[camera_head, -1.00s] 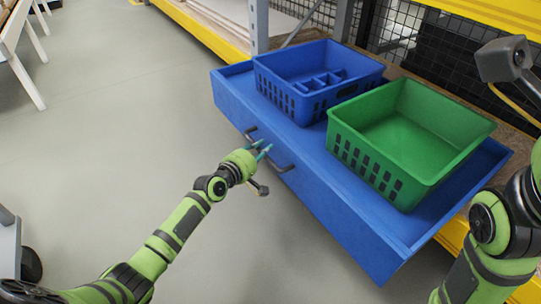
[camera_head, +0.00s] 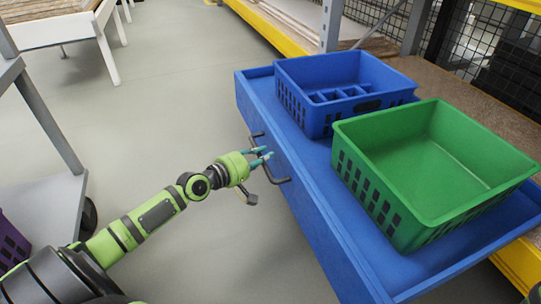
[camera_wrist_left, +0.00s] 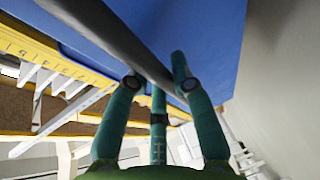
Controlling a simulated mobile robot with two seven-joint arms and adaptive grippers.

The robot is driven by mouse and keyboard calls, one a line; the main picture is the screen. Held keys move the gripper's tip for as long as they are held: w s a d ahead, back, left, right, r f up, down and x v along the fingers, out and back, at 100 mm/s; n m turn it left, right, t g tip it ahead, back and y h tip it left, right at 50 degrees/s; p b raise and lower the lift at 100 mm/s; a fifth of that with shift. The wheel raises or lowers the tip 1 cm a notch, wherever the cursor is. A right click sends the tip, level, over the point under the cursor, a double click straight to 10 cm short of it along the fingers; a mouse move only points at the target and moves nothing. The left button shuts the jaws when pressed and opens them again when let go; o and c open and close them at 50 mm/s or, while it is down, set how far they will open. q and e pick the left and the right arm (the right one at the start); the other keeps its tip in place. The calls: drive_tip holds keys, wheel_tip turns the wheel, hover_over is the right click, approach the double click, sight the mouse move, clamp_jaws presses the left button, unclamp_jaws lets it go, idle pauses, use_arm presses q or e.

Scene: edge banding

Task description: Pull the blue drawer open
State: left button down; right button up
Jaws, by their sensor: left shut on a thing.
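The blue drawer (camera_head: 299,190) stands pulled out from the shelf, with its inside exposed. Its dark bar handle (camera_head: 277,179) is on the front face. My left gripper (camera_head: 262,156) is at this handle, its teal fingers shut around the bar. In the left wrist view the fingers (camera_wrist_left: 153,75) sit on both sides of the grey handle bar (camera_wrist_left: 105,30), with the blue drawer front (camera_wrist_left: 205,35) behind. My right gripper is not in view.
A blue basket (camera_head: 300,107) with dividers and an empty green basket (camera_head: 385,200) sit in the drawer. A grey trolley (camera_head: 45,200) stands at the left, near my left arm. A white-legged table (camera_head: 107,55) is at the upper left. The floor (camera_head: 185,100) between is clear.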

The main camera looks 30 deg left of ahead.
use_arm(q)
drive_tip(key=shift+s, duration=0.1)
drive_tip(key=c, duration=1.3)
unclamp_jaws()
drive_tip(key=shift+v, duration=6)
drive_tip(key=shift+f, duration=0.1)
